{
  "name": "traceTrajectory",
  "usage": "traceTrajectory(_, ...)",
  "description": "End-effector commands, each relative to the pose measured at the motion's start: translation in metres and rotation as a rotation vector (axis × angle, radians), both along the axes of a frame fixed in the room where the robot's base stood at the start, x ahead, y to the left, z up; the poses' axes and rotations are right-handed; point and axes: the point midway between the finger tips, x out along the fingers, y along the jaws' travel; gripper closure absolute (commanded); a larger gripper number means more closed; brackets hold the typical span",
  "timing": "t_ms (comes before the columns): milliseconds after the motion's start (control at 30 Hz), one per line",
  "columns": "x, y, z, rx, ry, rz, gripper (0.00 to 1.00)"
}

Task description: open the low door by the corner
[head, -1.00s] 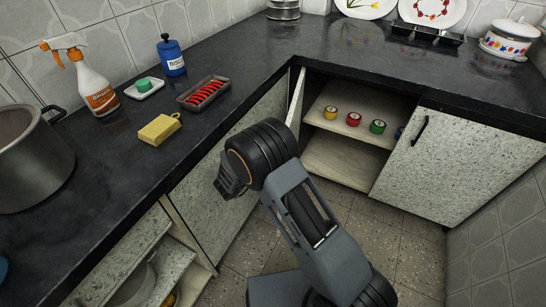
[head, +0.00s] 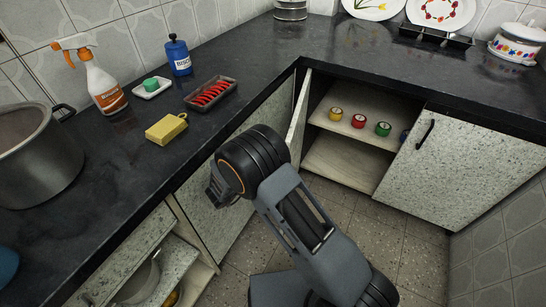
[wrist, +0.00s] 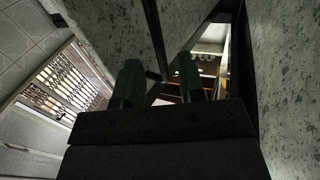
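By the corner, a pale door (head: 299,117) stands swung out from a low cabinet, seen nearly edge-on in the head view. The cabinet's shelves (head: 345,165) show. Left of it, a speckled door panel (head: 236,215) sits under the left counter, partly hidden by my arm. My gripper (head: 217,192) is in front of this panel; its fingertips are hard to see there. In the wrist view, the two fingers of my gripper (wrist: 160,85) are apart, with a thin dark bar (wrist: 154,45) between them in the picture. I cannot tell whether they touch it.
Several small tins (head: 358,121) stand on the upper shelf. A closed speckled door (head: 460,170) with a black handle is to the right. The counter holds a pot (head: 35,165) and a spray bottle (head: 104,88). Tiled floor lies between.

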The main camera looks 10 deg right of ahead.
Motion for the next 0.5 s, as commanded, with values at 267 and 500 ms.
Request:
traceTrajectory(267,-0.015,0.022,0.0,-0.001,0.001,0.0,0.64)
traceTrajectory(500,-0.017,0.024,0.0,-0.001,-0.001,-0.001,0.64)
